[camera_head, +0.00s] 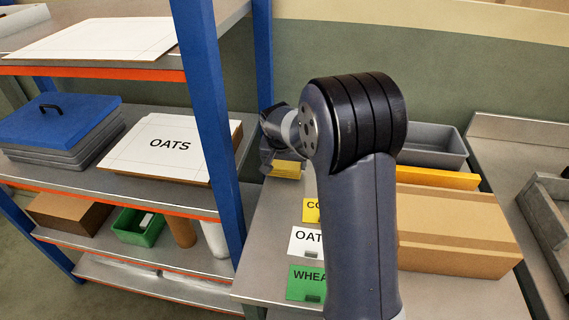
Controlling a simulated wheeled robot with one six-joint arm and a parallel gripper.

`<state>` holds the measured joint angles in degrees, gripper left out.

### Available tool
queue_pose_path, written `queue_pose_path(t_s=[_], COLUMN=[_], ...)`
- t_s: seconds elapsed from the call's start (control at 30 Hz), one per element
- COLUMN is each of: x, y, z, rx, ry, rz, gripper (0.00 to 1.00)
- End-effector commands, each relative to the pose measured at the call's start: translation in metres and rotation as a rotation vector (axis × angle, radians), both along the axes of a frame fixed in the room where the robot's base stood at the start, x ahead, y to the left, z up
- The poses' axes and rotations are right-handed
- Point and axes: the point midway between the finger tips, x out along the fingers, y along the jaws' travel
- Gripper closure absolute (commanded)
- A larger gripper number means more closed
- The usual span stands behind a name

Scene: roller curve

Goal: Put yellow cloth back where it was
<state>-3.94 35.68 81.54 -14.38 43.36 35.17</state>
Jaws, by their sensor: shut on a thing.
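A small yellow piece (287,169), which looks like the yellow cloth, shows at my gripper (272,163), just right of the blue shelf post. My gripper is small in the picture and partly hidden behind my own arm. Its jaws are shut on the yellow piece, near the back left of the grey counter. Whether the cloth touches the counter cannot be told.
The grey counter (262,250) carries yellow, white and green label cards (306,283), a cardboard box (460,240), a yellow-orange bar (437,177) and a grey bin (430,150). A blue-posted shelf (215,110) at left holds an OATS box (165,160) and a blue-lidded stack (60,125).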

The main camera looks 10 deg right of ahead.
Motion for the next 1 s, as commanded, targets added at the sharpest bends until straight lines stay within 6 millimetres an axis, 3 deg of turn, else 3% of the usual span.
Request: queue_pose_path(t_s=[0.1, 0.43, 0.47, 0.57, 0.83, 1.0], x=[0.000, 0.000, 0.000, 0.000, 0.000, -0.004], y=[0.000, 0.000, 0.000, 0.000, 0.000, 0.002], z=[-0.009, -0.013, -0.013, -0.012, -0.011, 0.003], rx=[0.000, 0.001, 0.001, 0.001, 0.001, 0.001], ry=[0.001, 0.000, 0.000, 0.000, 0.000, -0.005], rz=[0.000, 0.000, 0.000, 0.000, 0.000, 0.001], gripper=[0.31, 0.31, 0.09, 0.01, 0.00, 0.00])
